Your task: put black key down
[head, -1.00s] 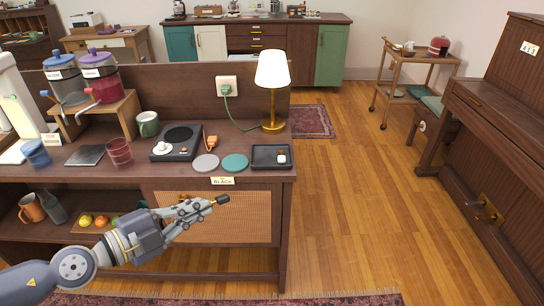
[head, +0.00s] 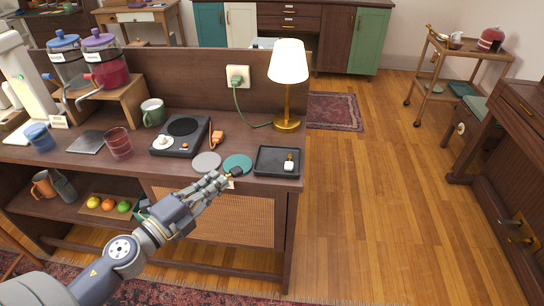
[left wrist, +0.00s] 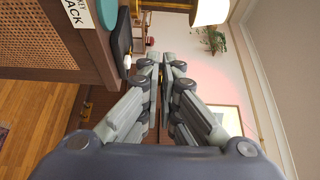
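My left gripper (head: 226,178) is shut on the black key (head: 236,172), whose dark end sticks out past the fingertips. In the head view the key overlaps the counter's front edge, just below the teal disc (head: 238,163); I cannot tell its height. The black tray (head: 262,168) lies to the right with a small white-and-brass item (head: 289,165) in it. A label reading BLACK is partly hidden behind the gripper. In the left wrist view the fingers (left wrist: 163,62) are close together, the key is not clearly visible, and the label (left wrist: 83,14) shows. My right gripper is not in view.
A grey disc (head: 207,162) lies left of the teal one. A lamp (head: 288,75) stands behind the tray, its green cord running to a wall socket. A black hotplate (head: 181,137), a red glass (head: 118,146) and drink dispensers fill the counter's left.

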